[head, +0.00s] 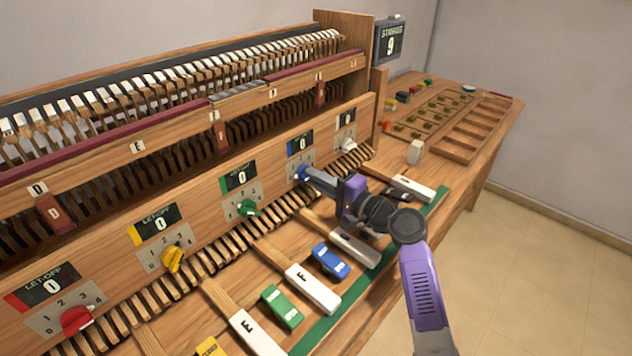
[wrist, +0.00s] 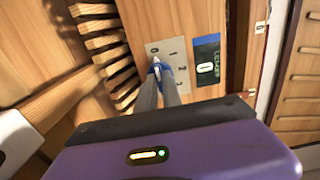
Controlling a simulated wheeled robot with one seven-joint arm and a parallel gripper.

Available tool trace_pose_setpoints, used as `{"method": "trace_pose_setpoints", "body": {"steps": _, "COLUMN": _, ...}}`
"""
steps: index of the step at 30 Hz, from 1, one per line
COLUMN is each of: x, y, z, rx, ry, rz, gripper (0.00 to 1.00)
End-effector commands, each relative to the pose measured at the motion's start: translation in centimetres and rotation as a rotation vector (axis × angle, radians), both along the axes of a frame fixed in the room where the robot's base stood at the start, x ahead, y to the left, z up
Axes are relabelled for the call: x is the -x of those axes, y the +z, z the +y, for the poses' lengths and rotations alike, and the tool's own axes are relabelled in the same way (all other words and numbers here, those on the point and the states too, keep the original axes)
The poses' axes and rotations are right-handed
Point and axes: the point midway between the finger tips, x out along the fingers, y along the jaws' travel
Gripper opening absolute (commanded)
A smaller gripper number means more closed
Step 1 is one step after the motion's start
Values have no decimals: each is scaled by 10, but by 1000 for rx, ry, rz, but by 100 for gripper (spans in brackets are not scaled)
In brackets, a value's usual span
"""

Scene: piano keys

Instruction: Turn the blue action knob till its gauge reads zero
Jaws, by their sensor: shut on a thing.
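The blue knob (head: 302,173) sits on a numbered dial plate on the wooden front rail. Its gauge (head: 300,144), with a blue corner, reads 0. My gripper (head: 312,177) is shut on the blue knob, with my arm reaching in from the right. In the wrist view the two fingers of my gripper (wrist: 163,82) close on the blue knob (wrist: 154,66), which they mostly hide. The dial plate (wrist: 172,52) shows numbers beside it, and the gauge (wrist: 206,68) shows 0.
Red (head: 77,319), yellow (head: 173,260), green (head: 248,208) and white (head: 348,145) knobs share the rail, each below a gauge. The red, yellow and green gauges read 0. White keys and coloured blocks, including a blue block (head: 330,261), lie in front. A screen (head: 390,40) reads 9.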

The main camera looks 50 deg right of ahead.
Motion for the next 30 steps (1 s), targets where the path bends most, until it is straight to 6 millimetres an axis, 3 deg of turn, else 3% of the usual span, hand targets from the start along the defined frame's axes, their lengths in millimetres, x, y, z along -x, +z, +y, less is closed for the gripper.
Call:
{"method": "trace_pose_setpoints", "body": {"steps": 11, "x": 1, "y": -2, "z": 0, "rx": 2, "ry": 0, "rz": 4, "gripper": 0}}
{"method": "trace_pose_setpoints", "body": {"steps": 12, "x": 1, "y": -2, "z": 0, "rx": 2, "ry": 0, "rz": 4, "gripper": 18}}
{"method": "trace_pose_setpoints", "body": {"steps": 15, "x": 0, "y": -2, "z": 0, "rx": 2, "ry": 0, "rz": 3, "gripper": 32}}
{"method": "trace_pose_setpoints", "body": {"steps": 25, "x": 3, "y": -1, "z": 0, "rx": 2, "ry": -1, "rz": 1, "gripper": 32}}
{"method": "trace_pose_setpoints", "body": {"steps": 30, "x": 23, "y": -3, "z": -1, "rx": 2, "ry": -1, "rz": 3, "gripper": 32}}
